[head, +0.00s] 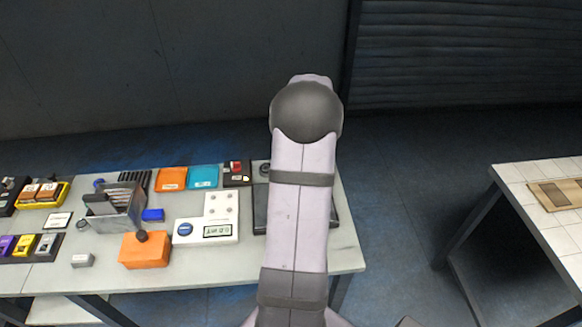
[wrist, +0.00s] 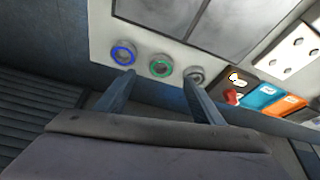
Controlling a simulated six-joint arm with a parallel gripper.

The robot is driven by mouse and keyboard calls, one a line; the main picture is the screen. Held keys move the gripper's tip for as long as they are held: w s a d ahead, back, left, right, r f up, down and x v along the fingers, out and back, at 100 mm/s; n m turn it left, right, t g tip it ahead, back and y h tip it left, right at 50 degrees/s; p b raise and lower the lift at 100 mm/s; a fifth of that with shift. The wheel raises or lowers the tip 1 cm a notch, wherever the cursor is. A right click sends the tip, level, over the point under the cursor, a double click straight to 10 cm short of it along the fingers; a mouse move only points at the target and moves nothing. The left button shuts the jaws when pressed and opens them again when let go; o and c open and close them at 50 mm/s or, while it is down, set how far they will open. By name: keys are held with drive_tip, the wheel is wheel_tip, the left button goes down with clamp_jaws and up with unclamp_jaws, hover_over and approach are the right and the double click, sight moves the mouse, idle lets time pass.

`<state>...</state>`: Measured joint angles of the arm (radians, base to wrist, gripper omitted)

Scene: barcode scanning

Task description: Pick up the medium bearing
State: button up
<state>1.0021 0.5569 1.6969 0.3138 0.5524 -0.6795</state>
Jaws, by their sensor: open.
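Three ring-shaped bearings sit in a row near the table edge in the wrist view: a blue-ringed one (wrist: 123,52), a green-ringed one (wrist: 160,66) and a plain grey one (wrist: 195,76). The green-ringed one looks middle in size and I take it as the medium bearing. My gripper (wrist: 159,76) is open and empty. The green-ringed bearing shows between its fingertips, the blue-ringed one near the left tip, the grey one close to the right tip. Height above the table is unclear. In the head view my arm hides the gripper and most of the bearings; a grey bearing (head: 265,169) shows at its left edge.
A dark panel (head: 260,212) lies partly behind my arm. To its left are a white scale (head: 206,231), a cyan bin (head: 203,177), an orange bin (head: 171,179), an orange block (head: 145,251) and a metal rack (head: 113,211). A second table (head: 569,235) stands right, across open floor.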

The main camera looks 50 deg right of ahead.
drive_tip(key=shift+p+x, duration=1.6)
drive_tip(key=shift+x, duration=1.95)
drive_tip(key=shift+w+a+r, duration=0.1)
drive_tip(key=c, duration=1.2)
